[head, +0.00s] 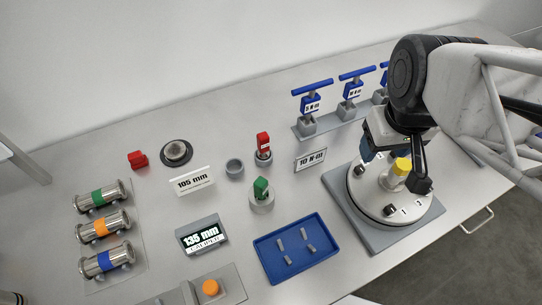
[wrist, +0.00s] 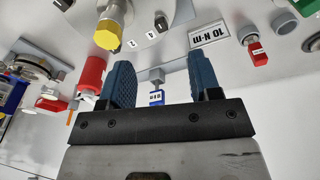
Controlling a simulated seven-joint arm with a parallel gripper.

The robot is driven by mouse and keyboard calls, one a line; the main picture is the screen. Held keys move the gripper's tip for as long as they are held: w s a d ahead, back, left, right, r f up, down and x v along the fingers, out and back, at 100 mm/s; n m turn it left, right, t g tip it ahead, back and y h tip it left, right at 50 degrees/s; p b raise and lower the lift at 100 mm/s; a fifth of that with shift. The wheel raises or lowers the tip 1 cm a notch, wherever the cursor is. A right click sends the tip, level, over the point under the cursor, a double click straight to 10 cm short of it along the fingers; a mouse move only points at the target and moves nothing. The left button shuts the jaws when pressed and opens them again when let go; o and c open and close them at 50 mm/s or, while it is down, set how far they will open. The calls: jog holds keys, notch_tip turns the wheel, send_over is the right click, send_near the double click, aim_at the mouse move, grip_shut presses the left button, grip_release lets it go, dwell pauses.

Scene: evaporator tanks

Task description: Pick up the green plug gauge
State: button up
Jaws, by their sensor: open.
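The green plug gauge (head: 261,188) stands upright in a round grey holder near the middle of the bench in the head view. Its green part also shows, cut off, at the top right corner of the wrist view (wrist: 306,6). My gripper (wrist: 162,82) is open and nothing shows between its two blue fingers. In the head view it is over the round turntable, well to the right of the green gauge. My arm partly hides the fingers there.
A red plug gauge (head: 263,142) and an empty-looking grey cup (head: 235,167) stand behind the green gauge. The 10 N·m sign (head: 310,158) is between them and the turntable (head: 388,212). A blue tray (head: 268,262) lies in front; blue T-handled tools (head: 311,103) stand behind.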

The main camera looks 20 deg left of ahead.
jog(key=s+a+f+n+g, duration=0.1)
jog(key=a+f+n, duration=0.15)
jog(key=a, duration=0.35)
jog(key=s+a+f+n, duration=0.1)
jog(key=s+a+n, duration=0.15)
jog(key=a, duration=0.35)
jog(key=n, duration=0.5)
send_over(261, 181)
jog(key=f, duration=0.2)
jog(key=shift+s+f+g, duration=0.2)
jog(key=shift+f+g, duration=0.1)
jog(key=shift+f, duration=1.3)
jog(key=shift+w+f, duration=0.15)
jog(key=shift+f, duration=2.45)
grip_shut()
